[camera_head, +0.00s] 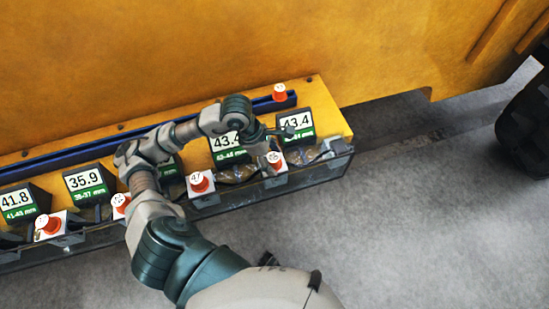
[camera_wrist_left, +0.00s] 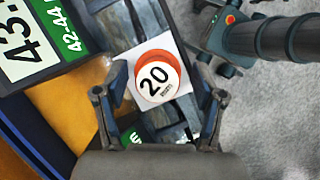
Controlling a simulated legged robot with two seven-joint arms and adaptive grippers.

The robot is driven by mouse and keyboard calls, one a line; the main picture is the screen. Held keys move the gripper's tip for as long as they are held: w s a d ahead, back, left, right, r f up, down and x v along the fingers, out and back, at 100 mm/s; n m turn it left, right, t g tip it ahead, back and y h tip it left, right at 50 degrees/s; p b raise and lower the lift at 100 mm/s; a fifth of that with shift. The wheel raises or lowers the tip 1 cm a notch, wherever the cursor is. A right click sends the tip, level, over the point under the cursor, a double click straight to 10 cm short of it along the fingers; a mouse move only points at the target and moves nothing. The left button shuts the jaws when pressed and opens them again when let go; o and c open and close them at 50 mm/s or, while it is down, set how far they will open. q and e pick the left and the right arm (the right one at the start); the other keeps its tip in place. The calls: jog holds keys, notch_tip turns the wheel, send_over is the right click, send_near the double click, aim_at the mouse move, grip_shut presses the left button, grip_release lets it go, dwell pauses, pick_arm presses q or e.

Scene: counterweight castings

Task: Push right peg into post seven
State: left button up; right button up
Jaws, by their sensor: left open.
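My left gripper (camera_head: 279,144) is open over the right end of the row of posts. In the left wrist view, the open fingers (camera_wrist_left: 159,95) stand on either side of an orange-red peg (camera_wrist_left: 155,80) with a white top marked 20. That peg sits on a white square post top (camera_wrist_left: 180,45); how deep it sits cannot be told. In the head view this peg (camera_head: 274,158) shows just below the fingers, partly covered. I see no contact between fingers and peg. No post number seven is readable. My right gripper is not in view.
Other orange-red pegs (camera_head: 199,182) stand on white posts to the left. One peg (camera_head: 279,92) is on the yellow ledge behind. Black readout boxes (camera_head: 296,124) with green labels stand close behind the posts. A large yellow casting (camera_head: 200,60) rises behind; grey floor lies in front.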

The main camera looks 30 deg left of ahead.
aim_at(270, 156)
pick_arm(q)
jog(key=v, duration=0.7)
jog(key=shift+w+a+f, duration=0.15)
jog(key=shift+a+f, duration=0.05)
jog(key=shift+a, duration=0.1)
jog(key=shift+d+r, duration=0.25)
jog(key=shift+r, duration=0.35)
jog(key=shift+a, duration=0.3)
